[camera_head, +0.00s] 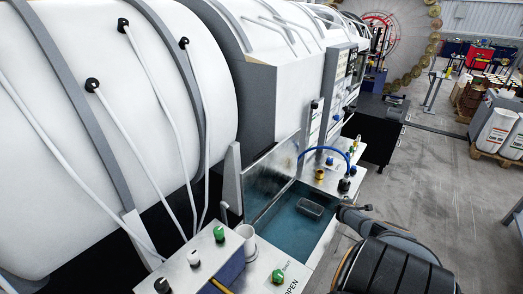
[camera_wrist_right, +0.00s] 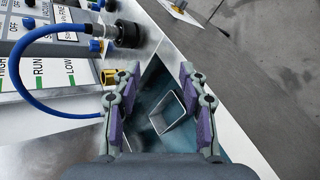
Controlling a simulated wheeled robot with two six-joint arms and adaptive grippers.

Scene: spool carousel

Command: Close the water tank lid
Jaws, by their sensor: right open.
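The water tank (camera_head: 290,232) is open and shows blue-green water in the head view. Its lid (camera_head: 270,178) appears as a shiny grey panel standing raised at the tank's left-hand side, by the machine. A small rectangular rimmed part (camera_head: 311,206) shows in the tank opening; it also shows in the right wrist view (camera_wrist_right: 166,113), between the fingers. My right gripper (camera_wrist_right: 158,72) is open and empty above the tank. In the head view, my right gripper (camera_head: 352,212) is at the tank's right edge, its fingers mostly hidden. My left gripper is not in view.
A blue hose (camera_head: 325,150) arches over the fittings behind the tank; it also shows in the right wrist view (camera_wrist_right: 45,110). A panel with green knobs (camera_head: 219,233) stands in front. The large white machine (camera_head: 110,120) fills the left.

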